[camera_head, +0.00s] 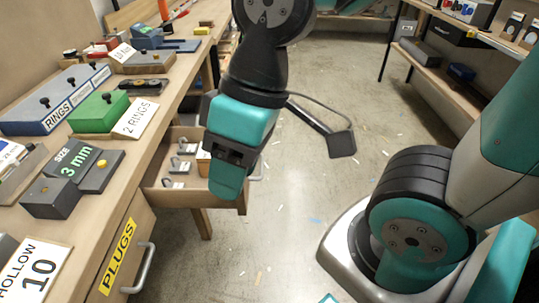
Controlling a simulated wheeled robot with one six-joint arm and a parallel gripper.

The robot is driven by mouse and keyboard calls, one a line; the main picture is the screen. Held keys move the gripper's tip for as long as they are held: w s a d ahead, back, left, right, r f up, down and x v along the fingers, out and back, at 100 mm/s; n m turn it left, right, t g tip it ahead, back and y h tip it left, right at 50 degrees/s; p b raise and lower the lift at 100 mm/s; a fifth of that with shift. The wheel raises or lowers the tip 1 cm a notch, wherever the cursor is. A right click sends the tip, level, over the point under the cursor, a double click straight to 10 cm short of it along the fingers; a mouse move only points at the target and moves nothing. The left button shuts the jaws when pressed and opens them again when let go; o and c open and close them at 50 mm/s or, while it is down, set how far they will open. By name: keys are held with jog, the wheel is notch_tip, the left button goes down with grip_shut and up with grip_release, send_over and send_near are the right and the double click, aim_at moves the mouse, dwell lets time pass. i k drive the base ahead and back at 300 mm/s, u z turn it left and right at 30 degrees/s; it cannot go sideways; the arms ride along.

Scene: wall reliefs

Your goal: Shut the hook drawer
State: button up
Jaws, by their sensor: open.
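The hook drawer (168,199) is a wooden drawer pulled out from under the bench. Several small grey hooks (178,166) with white labels lie inside it. My gripper (226,178), teal and black, hangs down at the drawer's front end and hides part of the front panel. A bit of grey handle shows just right of my gripper. The jaws are open with nothing seen between them. I cannot tell whether my gripper touches the drawer.
The wooden bench along the left holds a blue rings box (52,103), a green box (98,112) and a dark 3 mm block (72,176). A plugs drawer (122,258) with a grey handle is shut nearer me. Floor right of the drawers is free; shelving (440,75) stands far right.

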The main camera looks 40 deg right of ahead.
aim_at(197, 194)
jog(key=u, duration=0.15)
jog(key=k, duration=1.75)
jog(key=i, duration=0.45)
jog(key=z, duration=0.7)
jog(key=i, duration=1.1)
jog(key=u, duration=0.45)
